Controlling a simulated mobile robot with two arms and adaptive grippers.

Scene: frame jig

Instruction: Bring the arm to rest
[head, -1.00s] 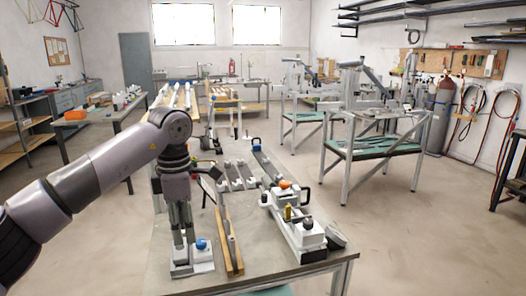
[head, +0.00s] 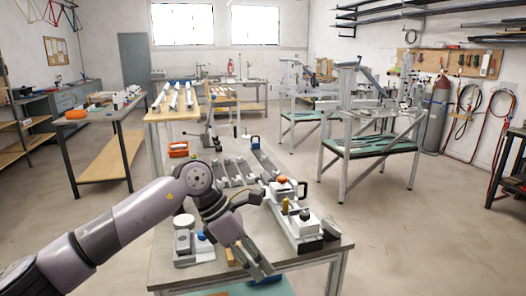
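My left arm (head: 125,220) comes in from the lower left and reaches over the near end of the workbench (head: 325,262). My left gripper (head: 258,268) points down and to the right above the bench's front part. Its long grey fingers lie close together in this view, and I cannot tell whether they are open or shut. I see nothing clearly held in them. The gripper covers most of a wooden strip (head: 230,256). My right gripper is not in view.
A white block fixture with a blue knob (head: 202,237) stands left of the gripper. A long clamp fixture (head: 305,228) lies close on its right. An orange bin (head: 178,149) sits farther back. The floor right of the bench is clear.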

